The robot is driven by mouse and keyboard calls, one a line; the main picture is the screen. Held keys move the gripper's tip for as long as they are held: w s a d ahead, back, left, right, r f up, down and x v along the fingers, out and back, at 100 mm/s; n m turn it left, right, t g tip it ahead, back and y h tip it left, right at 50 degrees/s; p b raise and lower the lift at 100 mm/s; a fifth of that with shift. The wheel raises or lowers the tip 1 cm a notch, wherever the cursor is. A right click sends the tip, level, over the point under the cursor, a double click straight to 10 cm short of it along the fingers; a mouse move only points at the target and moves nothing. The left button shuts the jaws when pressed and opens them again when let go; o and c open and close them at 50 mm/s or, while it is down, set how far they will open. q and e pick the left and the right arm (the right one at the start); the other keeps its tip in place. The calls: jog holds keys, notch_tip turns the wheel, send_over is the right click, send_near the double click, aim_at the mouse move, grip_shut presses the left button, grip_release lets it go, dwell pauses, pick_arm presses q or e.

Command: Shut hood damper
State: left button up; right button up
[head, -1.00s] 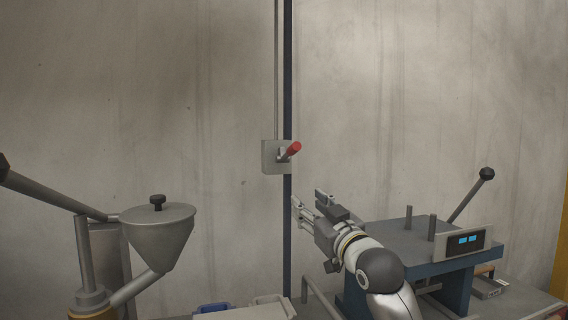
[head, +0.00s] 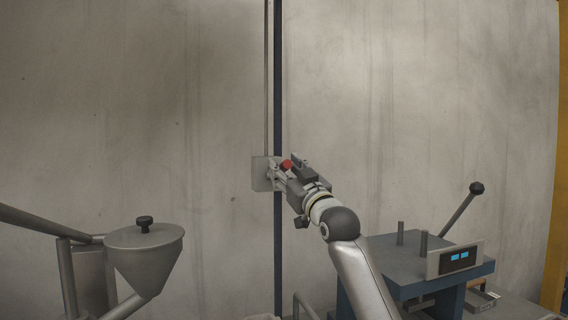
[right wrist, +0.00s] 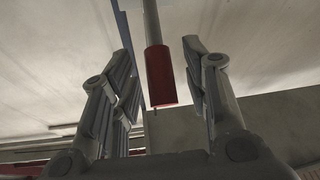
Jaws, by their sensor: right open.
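The hood damper handle is a lever with a red grip (head: 286,165) on a grey wall plate (head: 261,175), fixed to a dark blue post (head: 278,240). My right gripper (head: 284,170) is at the lever, its fingers on either side of the red grip in the head view. In the right wrist view the red grip (right wrist: 160,76) hangs between the two open fingers, with a gap on both sides. Part of the plate and lever is hidden behind my gripper. My left gripper is not in view.
A grey funnel (head: 145,262) with a black knob stands at the lower left. A blue stand (head: 400,265) with pegs, a lit display (head: 460,257) and a black-knobbed lever (head: 463,212) is at the lower right. The wall around the plate is clear.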

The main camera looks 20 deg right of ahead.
jog(key=shift+w+a+r, duration=0.15)
jog(key=shift+w+r, duration=0.05)
jog(key=shift+w, duration=0.4)
grip_shut()
